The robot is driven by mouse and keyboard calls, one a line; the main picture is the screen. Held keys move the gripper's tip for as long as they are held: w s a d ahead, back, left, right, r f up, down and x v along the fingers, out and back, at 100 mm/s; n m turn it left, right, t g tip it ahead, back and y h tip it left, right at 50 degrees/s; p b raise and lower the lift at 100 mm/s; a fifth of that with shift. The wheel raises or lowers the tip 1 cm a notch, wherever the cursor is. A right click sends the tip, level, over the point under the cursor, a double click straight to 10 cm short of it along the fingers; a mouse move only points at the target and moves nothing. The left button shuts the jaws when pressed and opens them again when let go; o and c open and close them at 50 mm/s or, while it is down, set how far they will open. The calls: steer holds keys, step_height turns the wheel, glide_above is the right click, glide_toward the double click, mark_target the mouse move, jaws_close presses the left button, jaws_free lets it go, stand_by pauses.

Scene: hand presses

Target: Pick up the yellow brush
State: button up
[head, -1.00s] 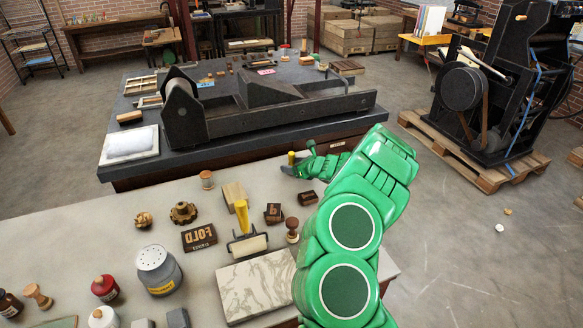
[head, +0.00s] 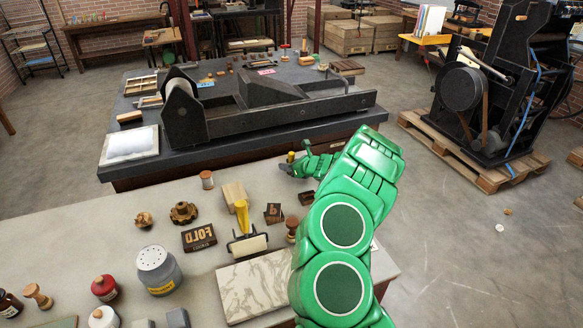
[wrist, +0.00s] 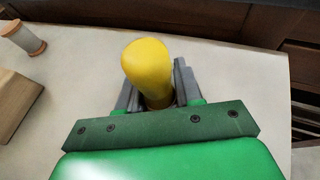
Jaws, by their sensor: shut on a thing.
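The yellow brush (wrist: 147,68) stands upright between the fingers of my gripper (wrist: 158,98) in the wrist view. Only its rounded yellow handle shows; its lower end is hidden by the fingers and the gripper body. In the head view the brush's small yellow top (head: 291,157) shows at the gripper (head: 293,168), near the far edge of the pale table (head: 160,205). The gripper is shut on the handle. I cannot tell whether the brush touches the table.
A roller with a yellow handle (head: 242,215) lies left of my arm, behind a marble slab (head: 255,287). A large dark press (head: 250,110) is beyond the table.

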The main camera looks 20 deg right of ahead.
steer(key=shift+r, duration=0.55)
step_height(320, 180, up, 2)
steer(key=shift+r, duration=0.15)
steer(key=s+a+r, duration=0.1)
steer(key=s+r, duration=0.2)
steer(key=s, duration=0.1)
steer(key=s+a+r, duration=0.1)
steer(key=s+r, duration=0.2)
steer(key=s, duration=0.2)
steer(key=s+a+r, duration=0.1)
steer(key=s+r, duration=0.2)
steer(key=s, duration=0.1)
steer(key=shift+s+a+r, duration=0.1)
steer(key=shift+s+r, duration=0.15)
steer(key=shift+s, duration=0.05)
